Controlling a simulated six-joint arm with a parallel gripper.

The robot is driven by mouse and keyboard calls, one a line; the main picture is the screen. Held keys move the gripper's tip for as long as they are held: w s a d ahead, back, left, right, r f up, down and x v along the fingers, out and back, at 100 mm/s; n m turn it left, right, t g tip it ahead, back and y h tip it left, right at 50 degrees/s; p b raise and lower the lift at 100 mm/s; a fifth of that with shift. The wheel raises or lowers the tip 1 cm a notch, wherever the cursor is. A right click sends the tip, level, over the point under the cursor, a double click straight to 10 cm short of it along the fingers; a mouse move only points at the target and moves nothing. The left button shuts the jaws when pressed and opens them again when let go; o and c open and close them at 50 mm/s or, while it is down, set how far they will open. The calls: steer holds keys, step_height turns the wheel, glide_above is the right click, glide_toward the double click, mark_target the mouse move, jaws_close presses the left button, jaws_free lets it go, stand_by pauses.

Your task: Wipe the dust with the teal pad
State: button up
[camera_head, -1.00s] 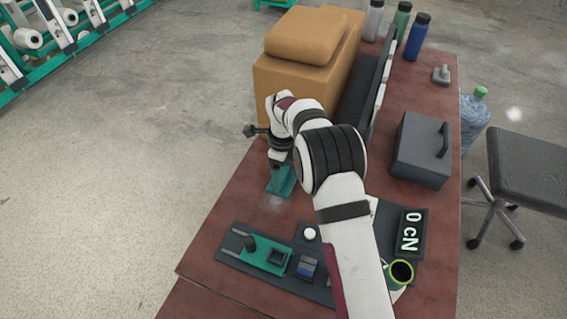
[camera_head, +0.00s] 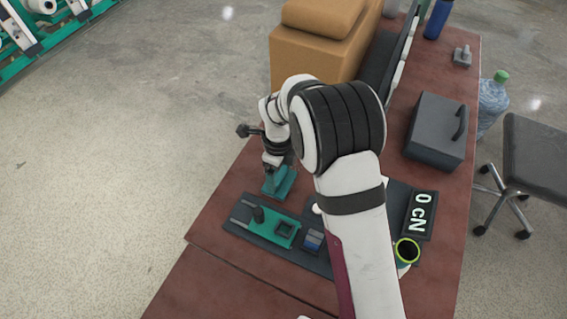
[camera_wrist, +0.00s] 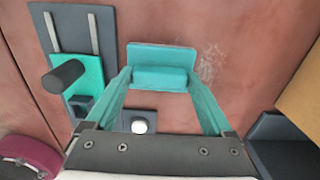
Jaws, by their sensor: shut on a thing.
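The teal pad (camera_wrist: 161,55) is a flat plate with a raised block-shaped grip, seen in the wrist view. My gripper (camera_wrist: 160,80) is shut on that grip, one teal finger at each side. In the head view the pad (camera_head: 279,182) is low at the red-brown table's left part, beneath my gripper (camera_head: 273,168), and looks to rest on the surface. The dust (camera_wrist: 210,63) is a faint pale, scratchy smudge just right of the pad in the wrist view. I cannot make it out in the head view; the pad or arm may hide it.
A dark panel with a green slider block (camera_head: 270,228) lies close in front of the pad. A display reading 0 cN (camera_head: 421,211), a cup (camera_head: 407,251) and a grey box (camera_head: 437,131) are to the right. An orange-tan block (camera_head: 310,58) stands behind.

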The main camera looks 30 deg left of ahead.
steer(key=shift+s, duration=0.45)
steer(key=shift+w, duration=5.25)
steer(key=shift+s+d, duration=0.1)
steer(key=shift+s, duration=5.2)
steer(key=shift+w, duration=5.4)
step_height(320, 180, up, 8)
steer(key=shift+r, duration=0.15)
